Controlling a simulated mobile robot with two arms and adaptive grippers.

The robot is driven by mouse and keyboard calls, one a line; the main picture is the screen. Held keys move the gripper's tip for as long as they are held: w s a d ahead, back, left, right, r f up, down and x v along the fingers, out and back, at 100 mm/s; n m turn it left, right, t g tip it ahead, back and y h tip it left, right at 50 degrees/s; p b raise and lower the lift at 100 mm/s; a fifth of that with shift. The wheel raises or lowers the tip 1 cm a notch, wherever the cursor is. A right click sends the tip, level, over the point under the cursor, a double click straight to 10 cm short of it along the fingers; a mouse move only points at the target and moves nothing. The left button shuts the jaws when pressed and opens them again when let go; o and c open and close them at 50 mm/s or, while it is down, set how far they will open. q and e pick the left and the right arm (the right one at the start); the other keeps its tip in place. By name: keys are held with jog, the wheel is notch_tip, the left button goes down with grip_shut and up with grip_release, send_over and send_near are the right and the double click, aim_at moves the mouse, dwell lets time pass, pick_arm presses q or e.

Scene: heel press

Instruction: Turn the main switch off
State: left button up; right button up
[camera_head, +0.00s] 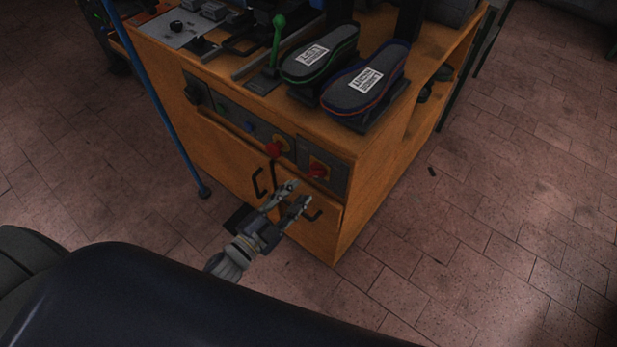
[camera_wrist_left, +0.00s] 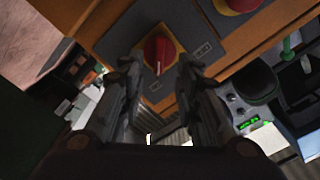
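The main switch is a red rotary knob (camera_head: 317,170) on a yellow plate at the right end of the dark control panel on the machine's front. In the left wrist view the red knob (camera_wrist_left: 158,50) has a white line across it. My left gripper (camera_head: 299,191) is open and empty, just in front of and below the switch. In the left wrist view its two fingers (camera_wrist_left: 159,64) lie apart, one on either side of the knob; contact cannot be seen. My right gripper is not in view.
A red push button on yellow (camera_head: 276,147) sits left of the switch. Black door handles (camera_head: 264,180) stick out below the panel. Two shoe soles (camera_head: 364,91) and a green-knobbed lever (camera_head: 277,40) are on top. A blue pole (camera_head: 160,101) stands left.

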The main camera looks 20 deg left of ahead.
aim_at(312, 177)
pick_arm(q)
jog(key=x, duration=0.4)
jog(key=shift+w+d, duration=0.1)
jog(key=shift+w, duration=0.15)
jog(key=shift+x, duration=0.8)
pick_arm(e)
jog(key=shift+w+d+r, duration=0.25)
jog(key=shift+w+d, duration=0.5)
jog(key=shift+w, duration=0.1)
pick_arm(q)
grip_shut()
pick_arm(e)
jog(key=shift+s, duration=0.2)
